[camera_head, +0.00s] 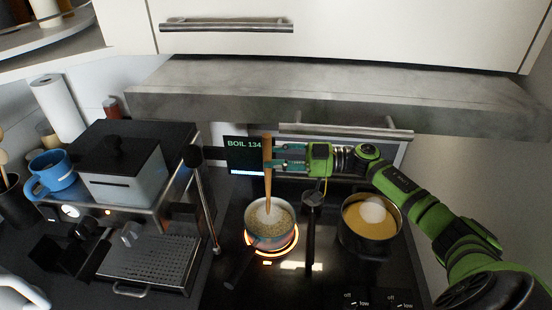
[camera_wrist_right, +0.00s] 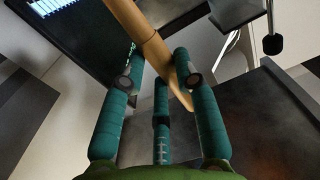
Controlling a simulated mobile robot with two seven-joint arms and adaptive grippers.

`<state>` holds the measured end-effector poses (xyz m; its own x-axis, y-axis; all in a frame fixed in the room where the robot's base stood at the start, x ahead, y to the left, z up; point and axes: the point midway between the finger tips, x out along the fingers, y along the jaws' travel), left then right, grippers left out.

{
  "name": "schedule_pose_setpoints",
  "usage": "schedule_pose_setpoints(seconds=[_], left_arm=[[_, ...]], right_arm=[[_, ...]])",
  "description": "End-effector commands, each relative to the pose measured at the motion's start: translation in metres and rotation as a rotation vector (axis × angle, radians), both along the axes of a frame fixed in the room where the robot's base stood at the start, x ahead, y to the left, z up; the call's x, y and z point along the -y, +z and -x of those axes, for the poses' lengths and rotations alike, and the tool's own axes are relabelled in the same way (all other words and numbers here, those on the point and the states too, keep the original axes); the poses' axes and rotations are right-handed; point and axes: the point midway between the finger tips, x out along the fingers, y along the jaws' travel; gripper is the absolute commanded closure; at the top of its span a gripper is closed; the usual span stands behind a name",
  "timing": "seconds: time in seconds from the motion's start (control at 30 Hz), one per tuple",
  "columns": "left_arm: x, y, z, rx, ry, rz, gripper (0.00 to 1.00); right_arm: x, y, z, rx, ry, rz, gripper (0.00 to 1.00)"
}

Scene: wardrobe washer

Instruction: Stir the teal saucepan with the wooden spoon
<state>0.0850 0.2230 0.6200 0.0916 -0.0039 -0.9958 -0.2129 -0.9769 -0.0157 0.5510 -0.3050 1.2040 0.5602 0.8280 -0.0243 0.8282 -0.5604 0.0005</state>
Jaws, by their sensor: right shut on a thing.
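The teal saucepan (camera_head: 257,241) sits on the glowing burner of the black hob, full of pale, grainy, bubbling contents, its dark handle pointing to the lower left. The wooden spoon (camera_head: 267,187) stands nearly upright over it, its lower end at the pan's contents; whether it touches the bottom is hidden. My right gripper (camera_head: 277,158) is shut on the spoon's upper shaft, above the pan. In the right wrist view the spoon (camera_wrist_right: 137,25) crosses between the teal fingers (camera_wrist_right: 158,82). My left gripper is not in view.
A second pot (camera_head: 372,243) with yellow contents stands to the right under my right arm. A dark long-handled utensil (camera_head: 311,225) lies between the two. A coffee machine (camera_head: 150,262) with a steam wand stands left. A panel (camera_head: 243,155) reading "BOIL 134" is behind the spoon; a grey hood (camera_head: 330,95) hangs above.

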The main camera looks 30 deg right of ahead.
Motion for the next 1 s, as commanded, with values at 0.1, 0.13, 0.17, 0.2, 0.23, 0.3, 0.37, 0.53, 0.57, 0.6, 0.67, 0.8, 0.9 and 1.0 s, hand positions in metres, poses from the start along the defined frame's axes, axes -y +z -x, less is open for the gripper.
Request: schedule_pose_setpoints(seconds=[0.1,0.13,0.17,0.2,0.23,0.3,0.37,0.53,0.57,0.6,0.67,0.8,0.9,1.0], left_arm=[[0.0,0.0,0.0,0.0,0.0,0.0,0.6],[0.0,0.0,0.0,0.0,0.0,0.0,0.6],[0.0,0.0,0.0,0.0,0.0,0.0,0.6],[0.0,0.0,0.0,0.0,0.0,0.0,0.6],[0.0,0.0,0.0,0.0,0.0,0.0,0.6],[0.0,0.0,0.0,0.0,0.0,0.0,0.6],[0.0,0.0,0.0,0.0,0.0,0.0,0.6],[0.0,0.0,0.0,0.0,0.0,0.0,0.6],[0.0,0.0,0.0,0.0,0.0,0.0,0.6],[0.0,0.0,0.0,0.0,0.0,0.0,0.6],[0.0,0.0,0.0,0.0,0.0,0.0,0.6],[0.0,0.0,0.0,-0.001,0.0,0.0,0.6],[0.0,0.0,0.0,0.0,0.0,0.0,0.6],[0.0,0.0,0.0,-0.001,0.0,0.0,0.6]], right_arm=[[0.0,0.002,0.0,0.001,0.0,0.0,1.0],[0.0,0.004,0.0,0.002,0.0,0.001,1.0],[0.0,0.006,0.0,0.002,0.0,0.002,1.0],[0.001,0.01,0.0,0.002,0.0,0.002,1.0],[0.001,0.014,0.0,0.002,0.001,0.002,1.0],[0.001,0.023,0.0,0.004,0.0,0.003,1.0],[0.0,0.03,0.0,0.003,0.001,0.003,1.0],[0.0,0.046,0.0,0.001,0.0,0.001,1.0],[0.0,0.048,0.0,0.001,0.0,0.001,1.0],[0.0,0.049,0.0,0.001,0.0,0.001,1.0],[0.0,0.05,0.0,0.0,0.0,0.0,1.0],[0.0,0.05,0.0,0.0,0.0,0.0,1.0],[0.0,0.05,0.0,0.0,0.0,0.0,1.0],[0.0,0.05,0.0,0.001,0.0,-0.001,1.0]])
